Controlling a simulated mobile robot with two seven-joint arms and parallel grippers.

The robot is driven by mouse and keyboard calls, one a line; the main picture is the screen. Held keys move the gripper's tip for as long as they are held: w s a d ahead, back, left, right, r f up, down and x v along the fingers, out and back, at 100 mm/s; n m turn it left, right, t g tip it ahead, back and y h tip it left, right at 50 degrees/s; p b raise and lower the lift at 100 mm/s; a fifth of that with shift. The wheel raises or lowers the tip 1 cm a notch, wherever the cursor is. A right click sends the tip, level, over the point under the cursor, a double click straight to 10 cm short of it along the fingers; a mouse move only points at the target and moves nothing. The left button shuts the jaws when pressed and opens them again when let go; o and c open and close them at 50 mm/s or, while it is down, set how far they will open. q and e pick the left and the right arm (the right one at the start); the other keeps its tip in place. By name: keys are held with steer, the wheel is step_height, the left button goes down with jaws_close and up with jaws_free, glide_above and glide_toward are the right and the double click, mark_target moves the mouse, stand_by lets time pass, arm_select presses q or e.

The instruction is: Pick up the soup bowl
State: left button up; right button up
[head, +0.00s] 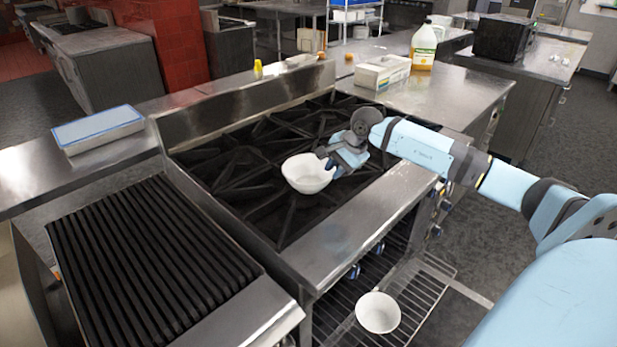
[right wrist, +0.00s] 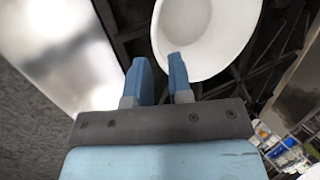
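A white soup bowl (head: 308,176) is on or just over the black stove grates, near the middle of the range. My right gripper (head: 338,165) is at the bowl's right side. In the right wrist view, the bowl (right wrist: 212,32) shows its inside beyond the fingertips of the gripper (right wrist: 158,70). One finger overlaps the near rim and the other is outside it. The fingers are apart, with a dark gap between them. I cannot tell whether either finger touches the bowl. My left gripper is out of view.
A second white bowl (head: 378,312) is low in front of the range, by a wire rack (head: 425,290). A ribbed grill (head: 150,265) is at left. A blue-white box (head: 98,128) sits on the left counter. A carton (head: 382,72) and a jug (head: 424,48) stand on the counter behind.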

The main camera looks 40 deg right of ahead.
mark_target(324, 184)
steer(key=p+x, duration=0.1)
steer(key=x, duration=0.6)
steer(key=shift+w+f, duration=0.1)
steer(key=shift+f, duration=0.1)
jaws_close()
